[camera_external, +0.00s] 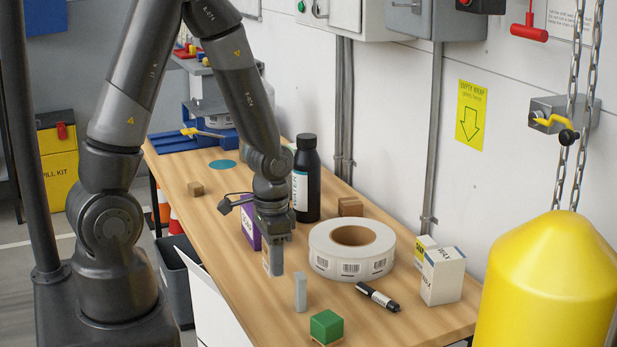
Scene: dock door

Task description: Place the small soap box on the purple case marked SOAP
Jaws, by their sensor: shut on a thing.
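My gripper (273,262) points straight down in front of the purple case, low over the wooden bench. It is shut on a small pale box (266,261), mostly hidden by the fingers. I cannot read a label on it or tell whether it touches the bench. The purple case (249,224) stands upright just behind and left of my gripper. White lettering shows on its face, and the gripper and wrist hide its right part. Another small white box with a yellow part (424,246) stands at the right, behind a larger white box (443,277).
A label roll (323,260) lies right of my gripper, with a black bottle (307,180) behind. Small brown blocks (196,188) (350,206) sit on the bench (217,207).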

